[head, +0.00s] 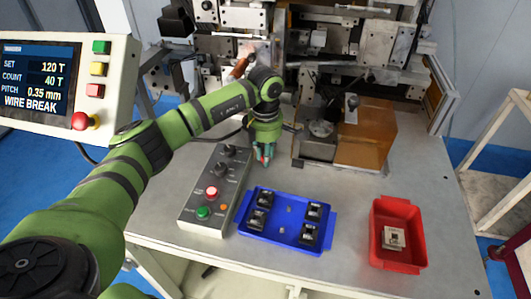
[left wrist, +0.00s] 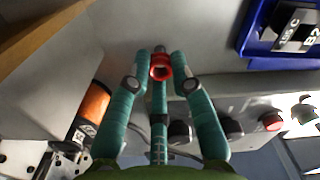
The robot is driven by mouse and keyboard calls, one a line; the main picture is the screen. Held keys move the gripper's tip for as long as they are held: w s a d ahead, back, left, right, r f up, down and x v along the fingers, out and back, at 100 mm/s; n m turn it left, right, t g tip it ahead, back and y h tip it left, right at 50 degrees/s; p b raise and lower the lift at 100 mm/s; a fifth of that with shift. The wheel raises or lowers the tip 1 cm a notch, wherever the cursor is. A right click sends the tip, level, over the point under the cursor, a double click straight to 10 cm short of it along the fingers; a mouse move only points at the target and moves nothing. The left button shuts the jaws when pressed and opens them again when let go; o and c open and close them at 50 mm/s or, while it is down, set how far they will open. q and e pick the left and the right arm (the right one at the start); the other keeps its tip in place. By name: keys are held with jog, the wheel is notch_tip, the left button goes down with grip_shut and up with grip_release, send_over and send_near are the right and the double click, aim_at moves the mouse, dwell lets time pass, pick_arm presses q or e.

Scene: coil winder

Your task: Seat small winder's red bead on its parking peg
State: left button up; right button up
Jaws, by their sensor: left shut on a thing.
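My left gripper (head: 264,160) reaches over the grey table between the control box and the winding machine, with its teal fingers pointing down. In the left wrist view its fingers (left wrist: 160,72) are shut around a small red bead (left wrist: 160,74), which looks like a ring with a dark opening. A short dark grey piece (left wrist: 158,49) shows just beyond the bead; I cannot tell whether it is the parking peg or part of a finger. I cannot make out the peg for certain in the head view. My right gripper is not in view.
The winding machine (head: 245,18) stands behind. A grey control box (head: 208,195) lies left of a blue tray (head: 284,236) with several dark parts. A red bin (head: 397,215) holds a pale part at right. A display panel (head: 60,85) reads WIRE BREAK.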

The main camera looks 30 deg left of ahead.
pick_arm(q)
jog(key=shift+f, duration=0.25)
jog(key=shift+f+b, duration=0.75)
jog(key=shift+b, duration=0.05)
jog(key=shift+f, duration=0.1)
jog(key=o, duration=0.8)
notch_tip(320, 180, up, 12)
jog(key=shift+d+r, duration=0.1)
